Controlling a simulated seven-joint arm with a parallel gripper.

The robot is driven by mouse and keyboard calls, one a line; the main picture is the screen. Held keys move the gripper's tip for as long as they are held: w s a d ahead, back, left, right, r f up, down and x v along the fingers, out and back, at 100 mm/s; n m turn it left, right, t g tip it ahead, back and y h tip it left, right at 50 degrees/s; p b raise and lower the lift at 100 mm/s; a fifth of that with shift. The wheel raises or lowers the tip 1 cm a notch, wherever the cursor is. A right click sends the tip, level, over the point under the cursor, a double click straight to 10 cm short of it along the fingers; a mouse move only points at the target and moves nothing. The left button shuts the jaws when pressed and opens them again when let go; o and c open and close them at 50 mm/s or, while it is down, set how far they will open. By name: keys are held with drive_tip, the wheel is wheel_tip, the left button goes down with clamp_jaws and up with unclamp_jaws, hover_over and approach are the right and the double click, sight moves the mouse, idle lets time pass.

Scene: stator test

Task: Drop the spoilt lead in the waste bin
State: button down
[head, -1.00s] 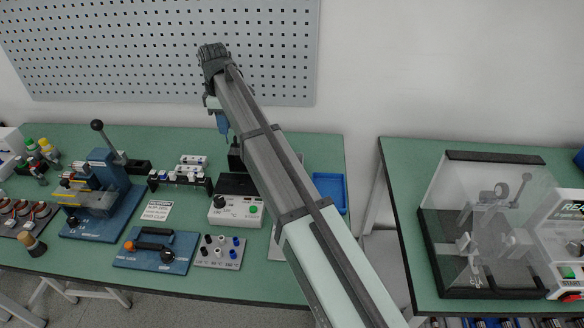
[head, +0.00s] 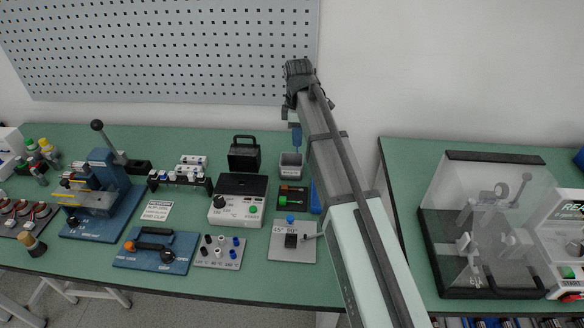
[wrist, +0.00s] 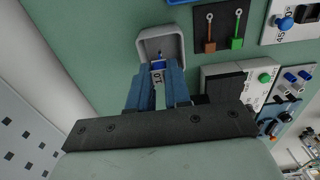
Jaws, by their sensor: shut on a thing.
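My gripper (head: 296,148) points down just above the small grey waste bin (head: 291,171) at the back of the green bench. In the wrist view, my gripper (wrist: 157,72) has its blue fingers closed on a small blue piece with a pale marked label, which I take to be the spoilt lead (wrist: 157,66). The lead shows against the opening of the waste bin (wrist: 178,38). How far it hangs into the bin is unclear. In the head view the lead is too small to make out.
A blue tray (head: 316,203) is partly hidden behind my arm. A black handled box (head: 244,155) and a grey heater unit (head: 238,207) stand to the left.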

drive_tip(key=shift+f, duration=2.95)
drive_tip(key=c, duration=1)
unclamp_jaws()
wheel_tip(320, 180, up, 14)
drive_tip(key=shift+f, duration=0.1)
